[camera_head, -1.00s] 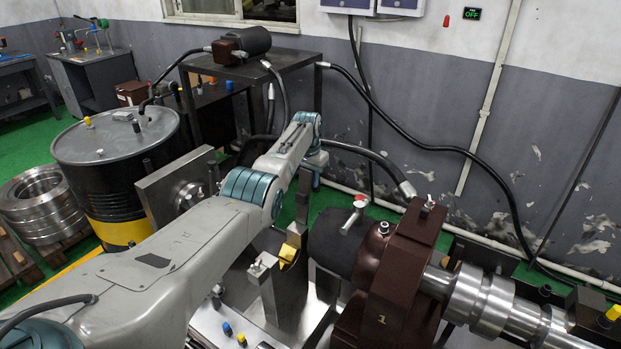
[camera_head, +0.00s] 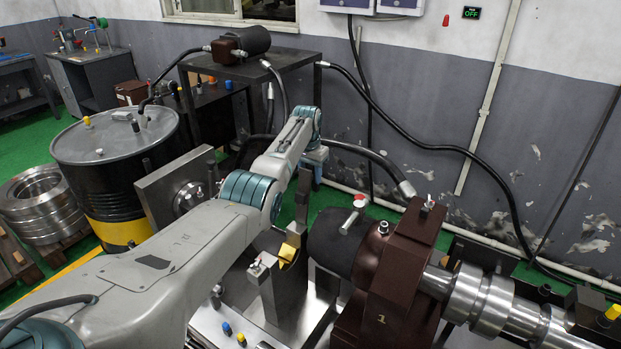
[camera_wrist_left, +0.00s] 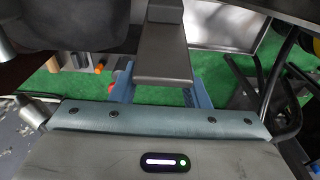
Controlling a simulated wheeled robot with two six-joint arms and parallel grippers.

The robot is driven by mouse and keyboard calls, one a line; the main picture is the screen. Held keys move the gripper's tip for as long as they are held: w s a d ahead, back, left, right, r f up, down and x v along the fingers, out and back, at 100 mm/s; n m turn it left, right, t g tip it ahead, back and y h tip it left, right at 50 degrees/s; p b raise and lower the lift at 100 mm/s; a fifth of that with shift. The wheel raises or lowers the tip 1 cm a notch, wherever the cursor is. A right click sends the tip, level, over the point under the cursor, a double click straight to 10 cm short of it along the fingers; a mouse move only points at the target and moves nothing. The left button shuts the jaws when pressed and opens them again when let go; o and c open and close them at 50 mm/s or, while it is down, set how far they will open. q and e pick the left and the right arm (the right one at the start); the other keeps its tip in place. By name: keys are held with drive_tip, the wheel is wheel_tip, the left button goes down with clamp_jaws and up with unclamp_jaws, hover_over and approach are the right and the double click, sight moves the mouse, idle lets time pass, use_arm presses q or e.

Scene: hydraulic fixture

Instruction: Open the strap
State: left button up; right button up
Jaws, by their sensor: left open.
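My left arm reaches from the left over the fixture in the head view. Its left gripper (camera_head: 315,165) is beyond the wrist, partly hidden by the arm. In the wrist view the two blue fingers of the left gripper (camera_wrist_left: 160,92) are apart, one on each side of a flat grey metal bar (camera_wrist_left: 163,50). The bar may be the strap; I cannot tell whether the fingers touch it. In the head view an upright dark grey bar (camera_head: 303,195) stands just below the gripper, beside the dark cylinder (camera_head: 338,240). My right gripper is not in view.
A brown clamp block (camera_head: 395,275) marked 1 holds the cylinder and a steel shaft (camera_head: 480,300) at the right. A yellow piece (camera_head: 288,252) sits on the fixture below my arm. A black drum (camera_head: 110,185) stands left. Hoses run along the back wall.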

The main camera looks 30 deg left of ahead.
use_arm(q)
drive_tip(key=r, duration=0.2)
drive_tip(key=r+b, duration=0.1)
drive_tip(key=r, duration=0.2)
drive_tip(key=r+b, duration=0.1)
drive_tip(key=r, duration=0.2)
drive_tip(key=shift+s+r, duration=0.15)
drive_tip(key=shift+s, duration=0.25)
drive_tip(key=shift+r, duration=0.2)
drive_tip(key=shift+f, duration=0.1)
